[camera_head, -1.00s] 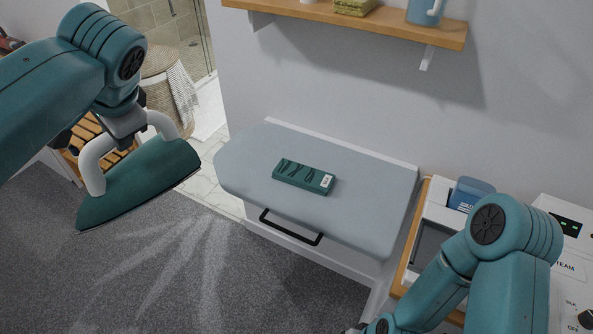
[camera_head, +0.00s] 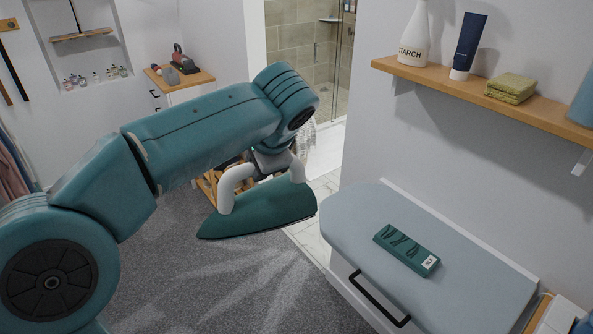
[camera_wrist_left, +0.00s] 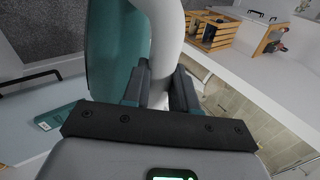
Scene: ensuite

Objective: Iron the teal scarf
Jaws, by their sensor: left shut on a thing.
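The teal scarf (camera_head: 405,249) lies folded on the grey-blue ironing board (camera_head: 470,262), with dark wavy marks and a white label at one end. It also shows at the lower left of the left wrist view (camera_wrist_left: 58,116). My left gripper (camera_head: 268,164) is shut on the white handle of the iron (camera_head: 262,209), which has a teal body. It holds the iron in the air above the grey carpet, to the left of the board and apart from the scarf. In the left wrist view the fingers (camera_wrist_left: 160,92) clasp the white handle. My right gripper is out of view.
A wooden wall shelf (camera_head: 490,92) above the board holds a starch bottle (camera_head: 415,38), a dark tube (camera_head: 468,45) and a folded yellow-green cloth (camera_head: 510,88). A black handle (camera_head: 378,299) juts from below the board's front edge. The board around the scarf is bare.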

